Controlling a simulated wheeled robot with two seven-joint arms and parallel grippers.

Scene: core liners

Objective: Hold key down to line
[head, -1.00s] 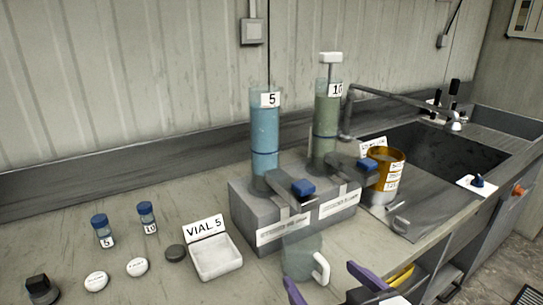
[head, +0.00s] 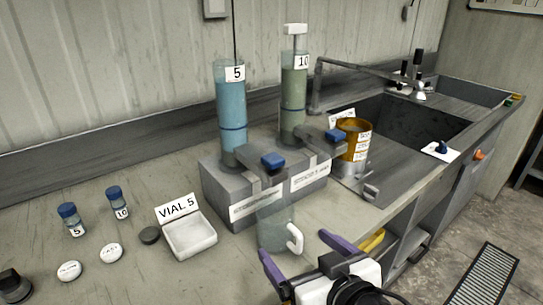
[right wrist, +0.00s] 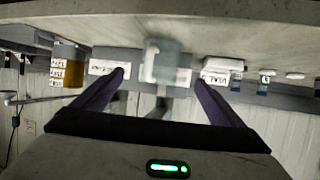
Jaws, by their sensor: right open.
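The clear cylinder marked 5 (head: 229,105) holds blue liquid and has a dark blue line (head: 232,128) around it. Its tap has a blue key (head: 272,161) at the front of a grey block (head: 222,190). The cylinder marked 10 (head: 294,85) holds greenish liquid under a white T-shaped top; its tap has another blue key (head: 333,135). A clear jug with a white handle (head: 276,228) stands below the first tap. My right gripper (head: 294,245) is open, with purple fingers either side of the jug's near side. In the right wrist view the jug (right wrist: 165,65) shows between the fingers, apparently ungripped.
An orange container (head: 355,140) stands right, before the sink (head: 410,122). The counter's front edge is close to my right arm.

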